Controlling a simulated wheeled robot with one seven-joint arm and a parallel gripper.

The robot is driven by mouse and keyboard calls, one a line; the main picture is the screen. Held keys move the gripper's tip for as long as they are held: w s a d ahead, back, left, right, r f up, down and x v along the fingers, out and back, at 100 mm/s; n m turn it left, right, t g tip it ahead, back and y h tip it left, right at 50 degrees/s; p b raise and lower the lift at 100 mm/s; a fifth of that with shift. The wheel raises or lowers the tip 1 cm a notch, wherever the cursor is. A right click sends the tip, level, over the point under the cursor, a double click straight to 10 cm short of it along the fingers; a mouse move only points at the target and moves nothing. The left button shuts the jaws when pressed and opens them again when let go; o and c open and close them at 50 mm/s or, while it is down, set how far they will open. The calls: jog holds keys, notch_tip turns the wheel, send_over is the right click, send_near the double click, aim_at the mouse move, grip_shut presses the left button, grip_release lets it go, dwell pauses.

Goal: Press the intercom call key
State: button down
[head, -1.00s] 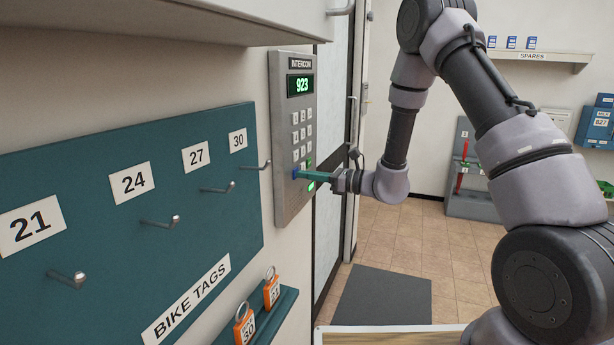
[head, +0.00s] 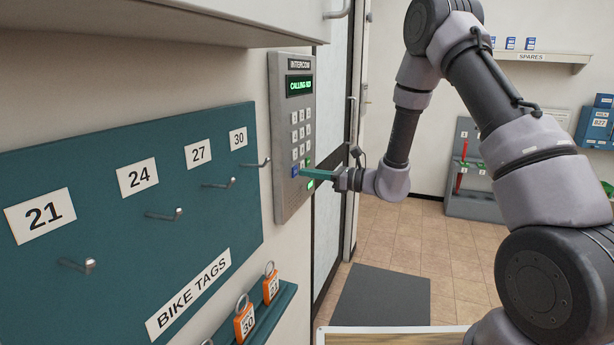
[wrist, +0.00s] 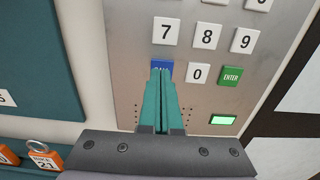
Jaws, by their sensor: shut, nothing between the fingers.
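The grey intercom panel (head: 292,135) is fixed to the wall, with a keypad of white keys. Its display (head: 299,86) shows green text reading "CALLING" and a number too small to read surely. The blue key (head: 295,171) is at the lower left of the keypad; it also shows in the wrist view (wrist: 162,66), left of the 0 key and below the 7. My gripper (head: 302,171) is shut and empty, its teal fingers pointing at the blue key. In the wrist view the fingertips (wrist: 162,74) cover the key's lower part. In the head view they look slightly off its face.
A green ENTER key (wrist: 231,76) and a lit green light (wrist: 222,120) are on the panel's right. A teal board (head: 110,195) with hooks is left of the panel, above a ledge (head: 284,299) with orange tags. A cabinet overhangs above.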

jog(key=v, duration=1.2)
jog(key=shift+w+d, duration=0.15)
jog(key=shift+f, duration=0.1)
jog(key=s+r+n+g+h, duration=0.5)
jog(key=s+r+n+g, duration=0.2)
jog(key=s+r+n, duration=0.6)
jog(key=s+d+r+n+t+h, duration=0.2)
jog(key=s+d+r+t+h, duration=0.2)
jog(key=d, duration=0.4)
jog(key=s+d+r+n+t+h, duration=0.2)
jog(key=s+d+r+t+h, duration=0.2)
jog(key=s+d+h, duration=0.2)
jog(key=shift+s+d+r+n, duration=0.25)
jog(key=shift+s+d+n, duration=0.15)
jog(key=shift+s+d, duration=0.75)
